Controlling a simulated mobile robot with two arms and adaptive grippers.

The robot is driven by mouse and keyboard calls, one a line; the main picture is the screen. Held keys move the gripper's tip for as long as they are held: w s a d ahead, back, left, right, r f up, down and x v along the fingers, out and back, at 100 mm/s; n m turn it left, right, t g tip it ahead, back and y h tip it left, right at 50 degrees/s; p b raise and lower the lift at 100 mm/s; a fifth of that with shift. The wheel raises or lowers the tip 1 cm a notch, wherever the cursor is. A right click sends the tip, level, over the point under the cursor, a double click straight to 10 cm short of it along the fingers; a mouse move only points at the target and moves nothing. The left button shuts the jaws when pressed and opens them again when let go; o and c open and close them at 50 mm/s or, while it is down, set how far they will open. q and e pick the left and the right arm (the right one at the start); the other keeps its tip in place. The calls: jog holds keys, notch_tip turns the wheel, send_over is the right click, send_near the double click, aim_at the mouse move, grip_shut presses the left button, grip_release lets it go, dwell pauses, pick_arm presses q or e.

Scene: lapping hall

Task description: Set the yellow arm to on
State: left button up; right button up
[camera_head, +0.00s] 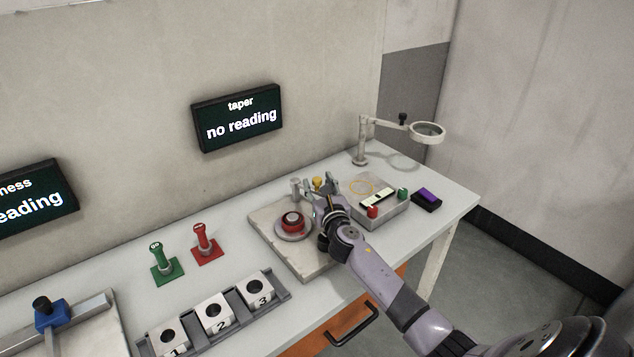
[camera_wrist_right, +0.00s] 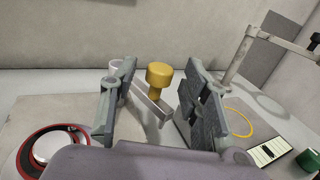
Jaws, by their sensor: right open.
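The yellow arm's round knob (camera_wrist_right: 160,74) stands on a short yellow stem on a grey bar (camera_wrist_right: 150,104) in the right wrist view. In the head view the yellow knob (camera_head: 318,182) shows small, just behind my right gripper (camera_head: 322,187). My right gripper, in its wrist view (camera_wrist_right: 148,100), is open, with its two fingers on either side of the knob. Gaps show on both sides, so it is not gripped. The bar's far end is partly hidden behind the left finger. My left gripper is not in view.
A red-ringed disc (camera_head: 293,224) sits on the pale plate (camera_head: 265,222) left of my gripper. A grey box (camera_head: 390,214) with red and green buttons stands right of it. A magnifier lamp (camera_head: 428,131) stands at the back. A wall screen (camera_head: 238,118) reads "taper no reading".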

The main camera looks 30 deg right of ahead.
jog(key=shift+x, duration=0.95)
jog(key=shift+c, duration=0.4)
grip_shut()
